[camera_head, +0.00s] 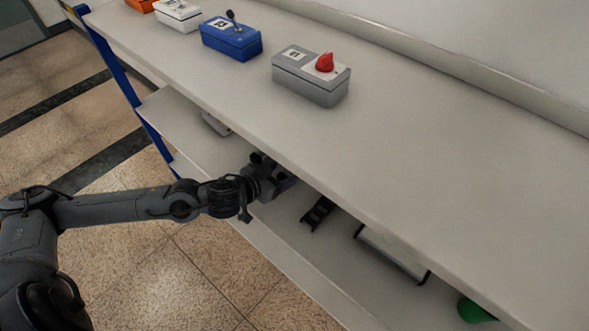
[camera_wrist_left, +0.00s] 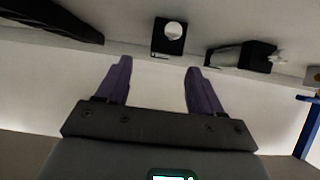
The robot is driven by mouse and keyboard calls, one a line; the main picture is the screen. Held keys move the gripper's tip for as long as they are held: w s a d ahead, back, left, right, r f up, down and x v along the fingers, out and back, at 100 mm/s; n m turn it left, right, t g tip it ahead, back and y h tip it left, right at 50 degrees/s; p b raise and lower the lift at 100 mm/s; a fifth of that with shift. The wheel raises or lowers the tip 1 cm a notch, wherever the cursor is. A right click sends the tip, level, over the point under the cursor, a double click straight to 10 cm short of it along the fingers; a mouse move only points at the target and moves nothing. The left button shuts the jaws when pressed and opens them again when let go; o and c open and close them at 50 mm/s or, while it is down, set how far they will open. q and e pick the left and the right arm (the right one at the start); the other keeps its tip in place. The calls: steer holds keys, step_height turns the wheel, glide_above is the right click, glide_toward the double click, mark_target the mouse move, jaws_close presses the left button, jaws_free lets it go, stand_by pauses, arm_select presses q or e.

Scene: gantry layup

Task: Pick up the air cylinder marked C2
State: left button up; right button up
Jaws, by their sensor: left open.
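My left gripper (camera_head: 280,182) reaches in from the left over the lower shelf (camera_head: 268,217), its tip partly under the upper shelf's edge. In the left wrist view its two purple-grey fingers (camera_wrist_left: 160,78) stand wide apart with nothing between them. Beyond the fingertips are a dark square part with a pale round face (camera_wrist_left: 170,37) and a dark block with a pale fitting (camera_wrist_left: 241,56). A long silver-grey body with black ends (camera_head: 392,255) lies on the lower shelf in the head view. No C2 mark is readable, so I cannot tell which is the cylinder. My right gripper is not seen.
A small black part (camera_head: 318,213) and a green object (camera_head: 475,311) are on the lower shelf. The upper shelf (camera_head: 440,170) overhangs it. On top stand a grey box with a red knob (camera_head: 311,84), a blue switch box (camera_head: 231,42) and a white box (camera_head: 178,15).

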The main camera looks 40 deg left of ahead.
mark_target(287, 173)
arm_select(q)
steer(key=b+x, duration=0.1)
steer(key=x, duration=0.3)
steer(key=shift+a+b, duration=0.2)
steer(key=shift+b, duration=0.15)
steer(key=shift+w+f, duration=0.25)
steer(key=shift+w, duration=0.15)
jaws_close()
steer(key=shift+r, duration=0.15)
